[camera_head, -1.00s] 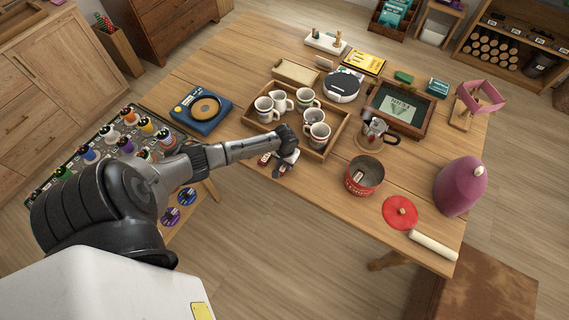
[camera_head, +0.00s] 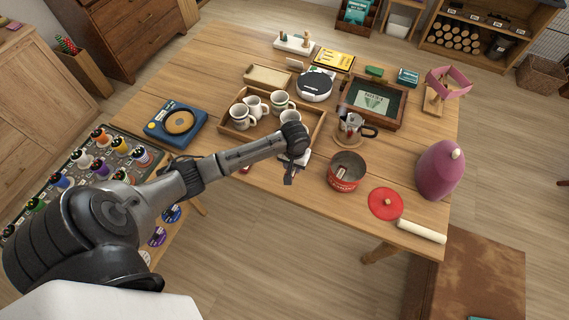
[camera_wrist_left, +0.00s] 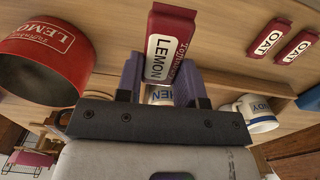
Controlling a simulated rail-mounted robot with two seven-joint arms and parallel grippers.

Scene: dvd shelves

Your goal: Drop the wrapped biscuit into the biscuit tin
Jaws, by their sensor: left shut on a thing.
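The wrapped biscuit (camera_wrist_left: 170,42) is a dark red packet with a white LEMON label. My left gripper (camera_wrist_left: 160,80) is shut on it in the left wrist view, with one finger on each side. In the head view my left gripper (camera_head: 291,172) is over the table's front part, left of the biscuit tin and apart from it; the biscuit is hard to make out there. The biscuit tin (camera_head: 343,184) is red, round and open at the top. It also shows at the left of the left wrist view (camera_wrist_left: 45,60), with a LEMON label. My right gripper is not in view.
Two red OAT packets (camera_wrist_left: 268,38) (camera_wrist_left: 298,48) lie on the table. A wooden tray (camera_head: 312,135) of mugs stands behind my gripper. A red lid (camera_head: 375,205), a white roll (camera_head: 421,231), a purple cosy (camera_head: 438,172) and a moka pot (camera_head: 350,128) surround the tin.

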